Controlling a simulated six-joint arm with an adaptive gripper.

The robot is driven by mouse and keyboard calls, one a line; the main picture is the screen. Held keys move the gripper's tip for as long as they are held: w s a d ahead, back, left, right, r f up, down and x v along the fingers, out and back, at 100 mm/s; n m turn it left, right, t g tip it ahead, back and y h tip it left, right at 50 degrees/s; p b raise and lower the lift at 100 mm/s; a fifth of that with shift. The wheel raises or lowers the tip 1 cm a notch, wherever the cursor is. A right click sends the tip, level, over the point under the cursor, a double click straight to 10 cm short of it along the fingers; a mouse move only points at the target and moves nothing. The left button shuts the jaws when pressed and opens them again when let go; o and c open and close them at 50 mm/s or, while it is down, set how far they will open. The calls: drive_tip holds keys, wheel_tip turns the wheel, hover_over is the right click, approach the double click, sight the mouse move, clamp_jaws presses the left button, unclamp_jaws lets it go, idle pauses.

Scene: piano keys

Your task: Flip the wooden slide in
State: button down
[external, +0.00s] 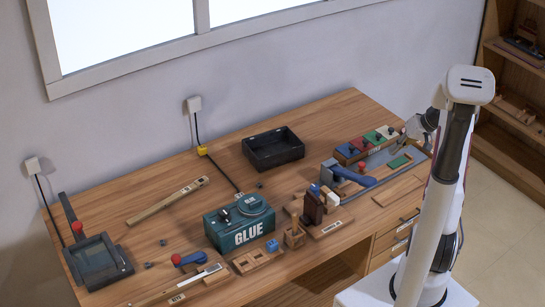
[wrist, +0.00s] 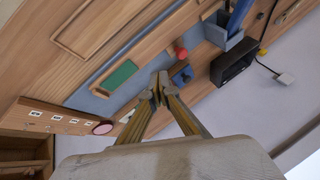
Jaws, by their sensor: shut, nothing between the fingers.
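My gripper (external: 408,137) hangs over the right end of the wooden bench, beside the coloured blocks. In the wrist view its two fingers (wrist: 157,88) meet at the tips, with nothing held. No part is clearly identifiable as the wooden slide. A wooden piece with a green inset (external: 400,161) lies on the grey strip at the right; it also shows left of the fingertips in the wrist view (wrist: 118,77). A flat rectangular wooden panel (external: 398,190) lies at the bench's front right. It shows at the upper left in the wrist view (wrist: 84,27). My gripper is apart from both.
Coloured blocks with dark knobs (external: 367,143) stand near my gripper. A blue lever (external: 354,178) is left of the green inset. A black tray (external: 273,149), a GLUE box (external: 239,222) and small wooden parts fill the middle. Bare wood lies at the back.

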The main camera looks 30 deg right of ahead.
sight(364, 165)
drive_tip(key=x, duration=0.6)
drive_tip(key=shift+w+a+f, duration=0.3)
drive_tip(key=shift+w+a, duration=0.2)
drive_tip(key=shift+a, duration=0.3)
drive_tip(key=shift+w+a+f, duration=0.15)
drive_tip(key=shift+w+a, duration=0.1)
drive_tip(key=shift+a, duration=0.25)
drive_tip(key=shift+w+a+f, duration=0.1)
drive_tip(key=shift+w+a, duration=0.15)
drive_tip(key=shift+a, duration=0.25)
drive_tip(key=shift+w+a, duration=0.15)
drive_tip(key=shift+a, duration=0.85)
drive_tip(key=shift+d, duration=0.1)
